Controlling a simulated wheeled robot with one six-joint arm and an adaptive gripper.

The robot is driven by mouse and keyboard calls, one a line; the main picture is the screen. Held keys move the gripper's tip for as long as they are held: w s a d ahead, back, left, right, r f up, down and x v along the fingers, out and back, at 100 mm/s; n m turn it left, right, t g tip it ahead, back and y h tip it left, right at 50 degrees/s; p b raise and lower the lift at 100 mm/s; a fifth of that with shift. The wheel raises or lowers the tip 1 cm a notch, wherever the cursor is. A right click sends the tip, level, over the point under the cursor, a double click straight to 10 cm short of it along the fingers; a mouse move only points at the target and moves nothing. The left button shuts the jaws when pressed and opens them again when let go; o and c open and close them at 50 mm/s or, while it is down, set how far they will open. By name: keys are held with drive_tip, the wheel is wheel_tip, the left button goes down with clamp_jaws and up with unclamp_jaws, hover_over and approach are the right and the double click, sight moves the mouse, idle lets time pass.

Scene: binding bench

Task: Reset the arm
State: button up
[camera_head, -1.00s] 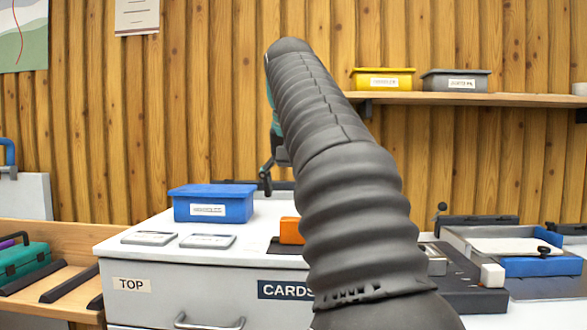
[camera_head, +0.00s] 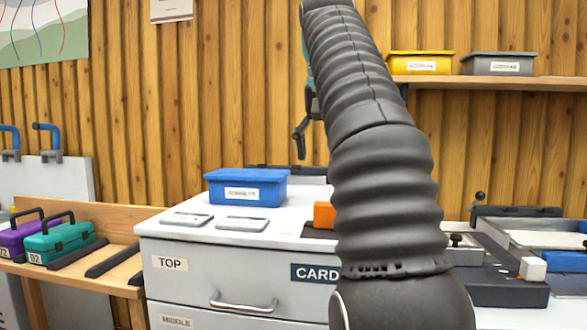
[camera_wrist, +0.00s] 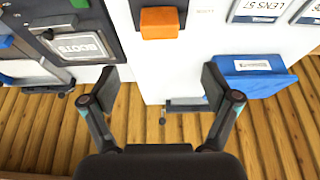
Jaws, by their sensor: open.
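My gripper (camera_wrist: 160,92) is open and empty in the wrist view, its two fingers spread wide with nothing between them. It hangs above the back of the bench, with the plank wall below it in that view. In the head view my arm rises in front of the cabinet, and one finger of my gripper (camera_head: 300,138) shows left of the arm, above the blue box. The rest of the gripper is hidden behind the arm.
A blue lidded box (camera_head: 246,188) and two flat plates (camera_head: 187,219) lie on the white cabinet (camera_head: 185,247). An orange block (camera_head: 324,214) sits beside my arm. Yellow (camera_head: 420,63) and grey (camera_head: 498,65) bins stand on the wall shelf. Toolboxes (camera_head: 58,240) stand at left.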

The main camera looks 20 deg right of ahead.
drive_tip(key=s+a+f+n+y, duration=0.1)
drive_tip(key=s+a+f, duration=0.3)
drive_tip(key=f, duration=0.9)
drive_tip(key=s+a+f+n+t, duration=0.1)
drive_tip(key=s+a+f+n, duration=0.2)
drive_tip(key=f, duration=1)
drive_tip(key=s+a+f+n+y, duration=0.1)
drive_tip(key=s+a+f+n, duration=0.1)
drive_tip(key=s+a+f, duration=0.5)
drive_tip(key=s+f, duration=0.3)
drive_tip(key=f, duration=0.3)
drive_tip(key=shift+a+f+n+t+y, duration=0.2)
drive_tip(key=shift+f+n+t+y, duration=0.1)
drive_tip(key=shift+n+t, duration=0.1)
drive_tip(key=shift+s+r, duration=0.1)
